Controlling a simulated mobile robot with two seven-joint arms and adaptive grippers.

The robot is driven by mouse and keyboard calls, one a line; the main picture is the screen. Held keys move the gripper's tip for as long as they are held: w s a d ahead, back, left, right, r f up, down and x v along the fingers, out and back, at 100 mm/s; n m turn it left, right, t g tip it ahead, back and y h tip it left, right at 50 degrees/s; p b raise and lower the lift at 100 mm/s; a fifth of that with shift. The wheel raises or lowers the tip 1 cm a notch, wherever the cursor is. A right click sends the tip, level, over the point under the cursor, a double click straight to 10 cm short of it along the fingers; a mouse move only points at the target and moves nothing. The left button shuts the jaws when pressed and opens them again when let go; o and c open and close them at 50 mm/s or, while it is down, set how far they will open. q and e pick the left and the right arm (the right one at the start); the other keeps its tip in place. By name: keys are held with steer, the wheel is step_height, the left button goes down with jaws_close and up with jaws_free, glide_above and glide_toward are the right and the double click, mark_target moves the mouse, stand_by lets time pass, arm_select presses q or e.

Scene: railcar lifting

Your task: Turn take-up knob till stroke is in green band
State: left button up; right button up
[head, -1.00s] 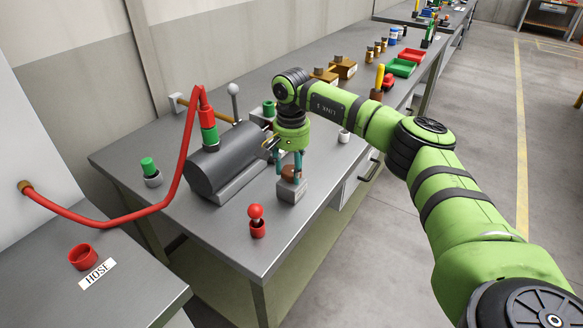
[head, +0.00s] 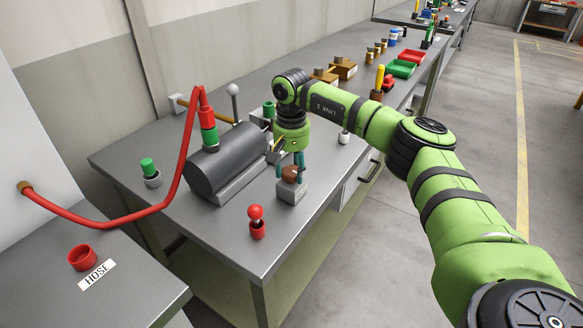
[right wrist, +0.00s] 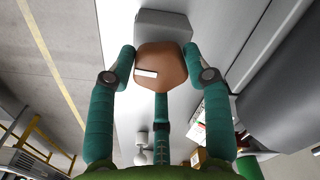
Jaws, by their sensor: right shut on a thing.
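The take-up knob (head: 289,175) is brown and sits on a small grey block (head: 293,191) near the front of the steel bench. My right gripper (head: 291,168) points down from above, its teal fingers closed around the knob. In the right wrist view the knob (right wrist: 162,68) has a white mark on its face, with fingers on both sides and one below. The grey block (right wrist: 163,24) shows behind it. A dark grey cylinder (head: 226,160) lies to the left of the knob. No stroke scale or green band can be made out. My left gripper is out of view.
A red hose (head: 177,180) runs to a green fitting on the cylinder. A red-topped plug (head: 256,220) stands in front, a green-capped one (head: 149,170) at left. A silver ball-topped lever (head: 234,95) rises behind.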

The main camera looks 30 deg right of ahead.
mark_target(292, 171)
steer(key=o, duration=1.2)
steer(key=shift+c, duration=0.2)
steer(key=shift+r, duration=0.5)
step_height(292, 171, up, 11)
steer(key=shift+s+f, duration=0.1)
